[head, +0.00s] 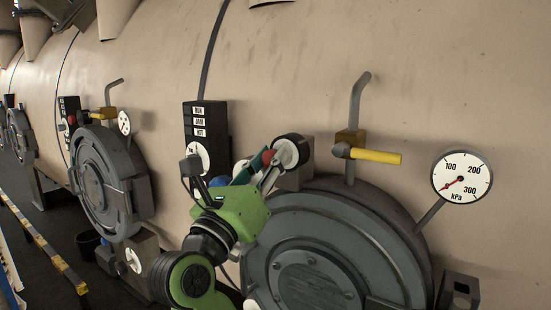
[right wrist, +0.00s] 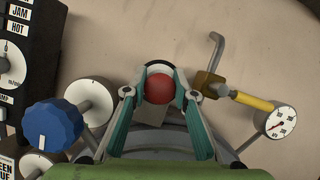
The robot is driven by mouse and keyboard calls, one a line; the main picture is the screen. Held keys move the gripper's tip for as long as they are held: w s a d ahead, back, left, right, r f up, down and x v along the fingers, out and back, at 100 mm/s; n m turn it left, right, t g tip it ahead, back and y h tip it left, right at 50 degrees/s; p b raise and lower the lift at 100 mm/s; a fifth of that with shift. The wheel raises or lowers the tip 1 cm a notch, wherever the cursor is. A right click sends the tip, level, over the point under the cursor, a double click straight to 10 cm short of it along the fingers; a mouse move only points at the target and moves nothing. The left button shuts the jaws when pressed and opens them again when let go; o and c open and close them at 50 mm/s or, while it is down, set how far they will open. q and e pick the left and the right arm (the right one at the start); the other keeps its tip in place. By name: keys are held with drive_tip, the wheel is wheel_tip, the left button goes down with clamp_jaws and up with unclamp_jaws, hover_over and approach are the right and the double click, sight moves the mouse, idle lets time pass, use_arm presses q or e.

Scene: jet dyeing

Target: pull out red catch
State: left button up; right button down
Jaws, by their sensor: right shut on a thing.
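The red catch (right wrist: 159,88) has a round red knob, seen end-on in the right wrist view in front of a pale round housing. In the head view only a small red part (head: 268,157) shows between the fingers, beside the dark-rimmed housing (head: 291,152). My right gripper (head: 273,165), with a green body, is shut on the red knob. In the right wrist view its two teal-sided fingers (right wrist: 160,93) stand on either side of the knob. The grey round door (head: 335,240) lies just below and to the right. My left gripper does not show.
A yellow-handled valve (head: 376,156) and a pressure gauge (head: 462,176) stand right of the gripper. A black control panel (head: 206,125) is close on its left. A blue knob (right wrist: 52,125) is beside the left finger. Another round door (head: 101,183) is farther left.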

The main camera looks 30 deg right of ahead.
drive_tip(key=shift+s+a+f, duration=0.15)
drive_tip(key=shift+s+a, duration=0.05)
drive_tip(key=shift+a, duration=0.4)
drive_tip(key=shift+d, duration=0.1)
drive_tip(key=c, duration=1.6)
unclamp_jaws()
drive_tip(key=shift+c, duration=0.2)
drive_tip(key=shift+a, duration=0.2)
drive_tip(key=v, duration=0.7)
drive_tip(key=shift+a, duration=0.2)
